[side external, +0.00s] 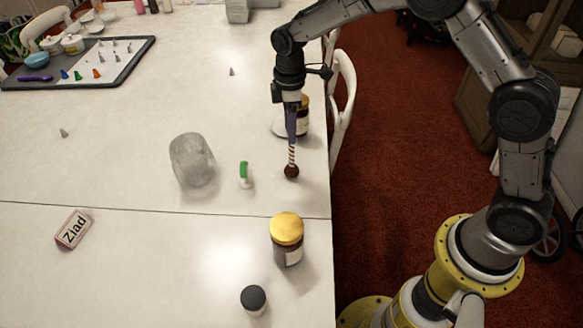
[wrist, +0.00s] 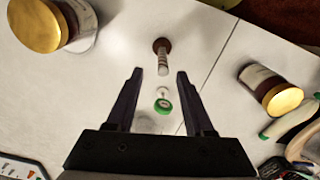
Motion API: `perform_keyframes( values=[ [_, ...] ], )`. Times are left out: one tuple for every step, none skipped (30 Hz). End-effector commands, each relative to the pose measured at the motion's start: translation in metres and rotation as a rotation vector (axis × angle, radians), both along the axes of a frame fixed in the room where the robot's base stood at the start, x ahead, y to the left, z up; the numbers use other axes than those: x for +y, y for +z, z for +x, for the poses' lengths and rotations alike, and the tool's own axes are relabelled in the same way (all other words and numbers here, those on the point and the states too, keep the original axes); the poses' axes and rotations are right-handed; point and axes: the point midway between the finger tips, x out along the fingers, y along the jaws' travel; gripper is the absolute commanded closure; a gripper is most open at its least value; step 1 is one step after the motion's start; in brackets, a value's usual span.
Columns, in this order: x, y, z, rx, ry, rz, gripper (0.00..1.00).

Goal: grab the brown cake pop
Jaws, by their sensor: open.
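The brown cake pop (side external: 291,171) stands ball-down on the white table with its striped stick (side external: 292,152) pointing up. In the wrist view the cake pop (wrist: 162,45) is ahead of the fingertips, its stick (wrist: 163,66) pointing back between them. My gripper (side external: 291,134) points down above it in the side view, fingertips close to the stick's upper end. In the wrist view my gripper (wrist: 159,73) has its fingers apart, one on each side of the stick's line. Whether they touch the stick cannot be told.
A small green-topped item (side external: 244,173) stands left of the cake pop. A clear glass jar (side external: 192,160) is further left. A gold-lidded jar (side external: 287,240) and a dark-lidded bottle (side external: 253,298) stand nearer the camera. Another jar (side external: 303,115) stands behind my gripper. The table's right edge is close.

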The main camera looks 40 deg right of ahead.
Motion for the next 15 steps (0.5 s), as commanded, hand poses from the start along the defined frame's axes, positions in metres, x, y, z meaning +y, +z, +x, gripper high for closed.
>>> perform_keyframes(
  values=[
    [0.000,-0.006,-0.001,0.003,0.000,-0.001,0.47],
    [0.000,-0.008,-0.001,0.003,0.000,-0.001,0.47],
    [0.000,-0.010,-0.001,0.001,0.000,0.000,0.47],
    [0.000,-0.011,-0.001,0.001,0.000,0.000,0.47],
    [0.000,-0.013,-0.001,0.002,0.000,0.000,0.47],
    [0.000,-0.015,-0.002,0.004,0.000,0.000,0.47],
    [0.000,-0.018,-0.002,0.004,0.000,0.000,0.47],
    [0.000,-0.022,-0.003,0.004,0.000,0.000,0.47],
    [0.000,-0.027,-0.003,0.004,0.000,-0.001,0.47],
    [0.000,-0.032,-0.004,0.004,0.000,-0.001,0.47],
    [0.000,-0.036,-0.005,0.004,0.000,0.000,0.47],
    [0.000,-0.043,-0.006,0.005,0.000,0.000,0.47],
    [0.000,-0.047,-0.006,0.004,0.000,-0.001,0.47],
    [0.000,-0.051,-0.006,0.004,0.000,-0.001,0.47],
    [0.000,-0.055,-0.005,0.004,0.000,0.000,0.47]
  ],
)
